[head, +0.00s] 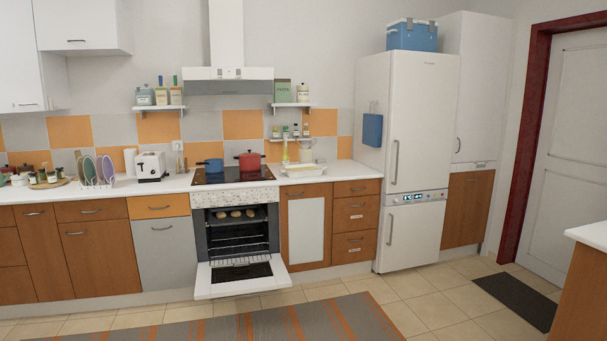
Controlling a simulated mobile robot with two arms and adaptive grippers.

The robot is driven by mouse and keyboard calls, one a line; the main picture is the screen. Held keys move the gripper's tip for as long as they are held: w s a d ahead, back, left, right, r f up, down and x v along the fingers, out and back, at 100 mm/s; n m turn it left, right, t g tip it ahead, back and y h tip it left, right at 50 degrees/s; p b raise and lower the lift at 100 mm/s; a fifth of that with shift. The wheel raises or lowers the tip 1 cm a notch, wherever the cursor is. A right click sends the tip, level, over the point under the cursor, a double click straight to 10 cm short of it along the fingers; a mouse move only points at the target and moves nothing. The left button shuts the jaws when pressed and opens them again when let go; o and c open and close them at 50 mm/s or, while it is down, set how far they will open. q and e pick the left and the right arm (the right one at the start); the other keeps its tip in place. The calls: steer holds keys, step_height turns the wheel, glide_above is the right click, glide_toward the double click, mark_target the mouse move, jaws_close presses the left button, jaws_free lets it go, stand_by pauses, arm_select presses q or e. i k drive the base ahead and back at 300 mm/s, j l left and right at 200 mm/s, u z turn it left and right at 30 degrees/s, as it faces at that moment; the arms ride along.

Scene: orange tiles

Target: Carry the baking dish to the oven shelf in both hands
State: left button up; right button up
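The oven (201,243) stands under the black hob, with its door (240,277) folded down and open. An upper tray inside holds several pale round buns (236,214). A wire oven shelf (236,246) lies lower in the cavity, and its middle looks bare. A shallow cream dish (303,171), which looks like the baking dish, sits on the counter just right of the hob. What is in it is too small to tell. Neither of my grippers is in view.
A blue pot (209,166) and a red pot (250,160) stand on the hob. A toaster (151,166) is on the left counter. A striped rug (250,324) lies before the oven. An island corner (587,260) juts in at right.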

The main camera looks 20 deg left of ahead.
mark_target(240, 252)
steer(key=i+u, duration=0.25)
steer(key=i, duration=2)
